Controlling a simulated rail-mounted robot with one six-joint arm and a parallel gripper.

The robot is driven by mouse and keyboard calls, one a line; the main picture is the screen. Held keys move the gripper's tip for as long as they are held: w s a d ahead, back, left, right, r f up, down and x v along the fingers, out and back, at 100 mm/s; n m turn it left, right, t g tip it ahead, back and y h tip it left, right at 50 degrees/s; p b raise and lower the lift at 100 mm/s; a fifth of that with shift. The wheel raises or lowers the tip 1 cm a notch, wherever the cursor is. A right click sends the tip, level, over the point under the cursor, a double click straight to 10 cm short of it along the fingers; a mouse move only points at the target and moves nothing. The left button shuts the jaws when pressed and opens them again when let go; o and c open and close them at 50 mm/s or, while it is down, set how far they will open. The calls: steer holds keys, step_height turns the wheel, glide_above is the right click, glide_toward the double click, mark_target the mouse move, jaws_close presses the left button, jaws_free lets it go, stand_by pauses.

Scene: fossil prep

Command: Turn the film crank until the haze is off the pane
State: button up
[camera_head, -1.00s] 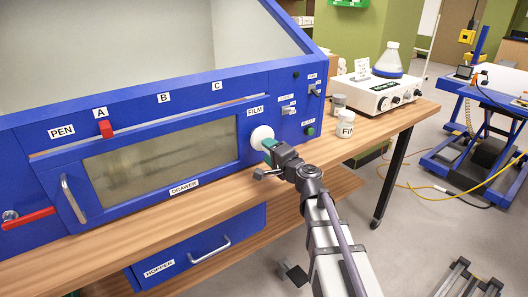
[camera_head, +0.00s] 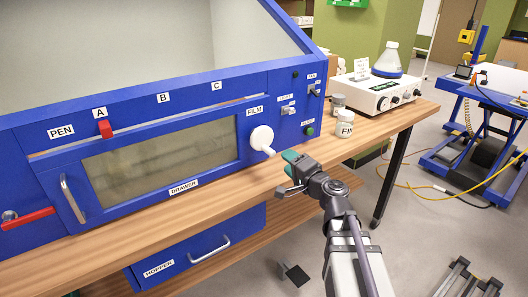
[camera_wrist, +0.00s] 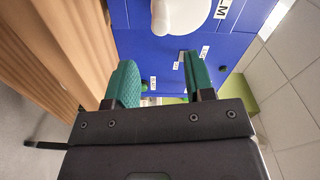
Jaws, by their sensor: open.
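The film crank (camera_head: 261,138) is a white disc with a short white handle (camera_head: 269,151), on the blue cabinet front under the FILM label. The handle points down and right. The pane (camera_head: 160,160) in the blue frame looks brownish and hazy, with blurred shapes behind it. My gripper (camera_head: 290,156) is to the right of the crank handle, apart from it, open and empty. In the wrist view its green fingers (camera_wrist: 158,82) are spread, and the white crank (camera_wrist: 182,14) shows beyond them at the top.
The wooden bench (camera_head: 240,185) runs under the cabinet. A white jar (camera_head: 345,124) and a white stirrer unit (camera_head: 375,92) with a flask stand to the right. Switches and a green button (camera_head: 310,131) sit right of the crank. A red-knobbed slider (camera_head: 105,129) is at A.

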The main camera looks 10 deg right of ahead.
mark_target(274, 154)
steer(key=w+a+n, duration=0.1)
steer(key=w+n, duration=0.1)
steer(key=n, duration=0.3)
steer(key=w+a+n, duration=0.2)
steer(key=w+n, duration=0.1)
steer(key=n, duration=0.1)
steer(key=w+a+n, duration=0.1)
steer(key=w+n, duration=0.1)
steer(key=n, duration=0.3)
steer(key=shift+w+a+n+y, duration=0.3)
steer(key=shift+a, duration=0.1)
jaws_close()
